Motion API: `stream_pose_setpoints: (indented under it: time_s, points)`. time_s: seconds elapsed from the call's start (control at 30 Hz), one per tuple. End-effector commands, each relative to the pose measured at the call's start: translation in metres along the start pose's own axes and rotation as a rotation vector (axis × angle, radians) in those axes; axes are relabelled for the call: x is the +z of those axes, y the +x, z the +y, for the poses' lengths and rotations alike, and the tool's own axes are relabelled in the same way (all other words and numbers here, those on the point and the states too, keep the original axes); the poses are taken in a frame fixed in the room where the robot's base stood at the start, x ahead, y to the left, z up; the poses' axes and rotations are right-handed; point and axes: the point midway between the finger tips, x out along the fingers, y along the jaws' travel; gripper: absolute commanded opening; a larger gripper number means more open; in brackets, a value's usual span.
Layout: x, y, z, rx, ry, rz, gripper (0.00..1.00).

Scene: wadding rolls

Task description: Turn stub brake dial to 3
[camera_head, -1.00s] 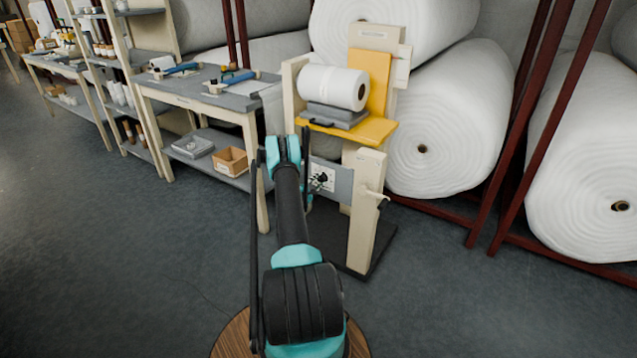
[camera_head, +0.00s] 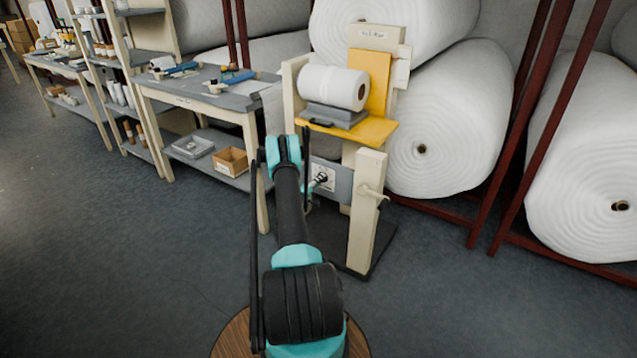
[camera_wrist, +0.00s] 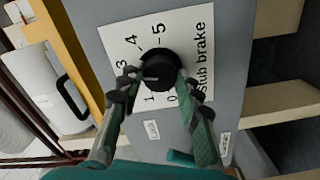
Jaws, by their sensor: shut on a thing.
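The stub brake dial is a round black knob (camera_wrist: 158,66) on a white label (camera_wrist: 112,38) printed "Stub brake", seen in the wrist view. The numbers 0, 1, 3, 4 and 5 are readable around it; the place between 1 and 3 is covered by a finger. My gripper (camera_wrist: 157,82) is shut on the dial, one finger on each side. I cannot tell for sure which number the dial points to. In the head view, my gripper (camera_head: 318,182) is at the grey panel (camera_head: 343,186) below the yellow shelf, and the dial is hardly distinguishable there.
The yellow shelf (camera_head: 382,130) bears a white roll (camera_head: 328,86) above the panel. A cream post (camera_head: 366,220) with a side handle stands right of it. A workbench (camera_head: 188,103) is at left, large wadding rolls (camera_head: 455,125) behind. The floor at lower right is clear.

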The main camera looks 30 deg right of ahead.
Motion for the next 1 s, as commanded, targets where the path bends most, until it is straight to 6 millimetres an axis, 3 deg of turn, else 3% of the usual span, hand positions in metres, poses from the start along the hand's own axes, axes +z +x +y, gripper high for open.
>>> stream_pose_setpoints:
  time_s: [0.3, 0.77, 0.8, 0.97, 1.0]
  points:
    - [0.0014, -0.0008, -0.0006, 0.000, 0.101, -0.003, 0.05]
    - [0.0016, -0.0007, -0.0006, 0.000, 0.114, -0.003, 0.05]
    - [0.0016, -0.0006, -0.0006, 0.000, 0.114, -0.003, 0.35]
    - [0.0011, -0.0004, -0.0004, 0.000, 0.113, -0.002, 0.55]
    - [0.0010, -0.0003, -0.0004, 0.000, 0.113, -0.002, 0.55]
